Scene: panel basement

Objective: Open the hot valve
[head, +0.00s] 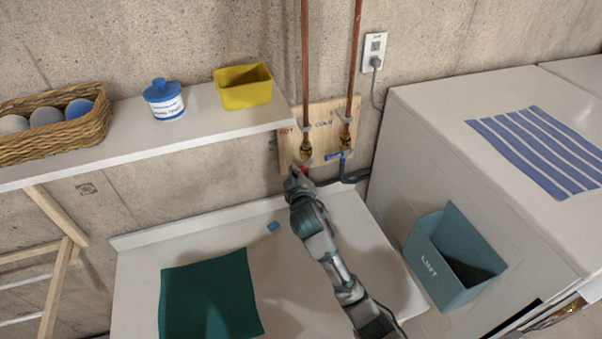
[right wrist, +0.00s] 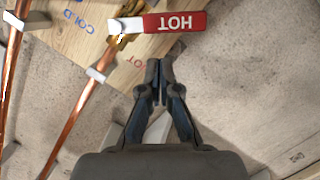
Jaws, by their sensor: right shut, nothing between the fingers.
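The hot valve has a red lever handle marked HOT (right wrist: 175,22), seen upside down in the right wrist view, on a brass body at the end of a copper pipe. In the head view the red handle (head: 304,169) shows only as a small patch, mostly hidden by my right gripper. My right gripper (head: 293,172) is shut and empty. In the right wrist view its fingertips (right wrist: 159,62) are together, apart from the lever in the picture and just below it. The cold valve's blue handle (head: 336,155) is to the right. My left gripper is not in view.
A wooden board (head: 290,140) backs the valves, with copper pipes (head: 305,60) above. A shelf (head: 200,128) at left holds a basket (head: 60,150), a blue-lidded tub (head: 165,103) and a yellow bin (head: 243,92). A LINT bin (head: 440,262) hangs at right. A green cloth (head: 208,296) lies below.

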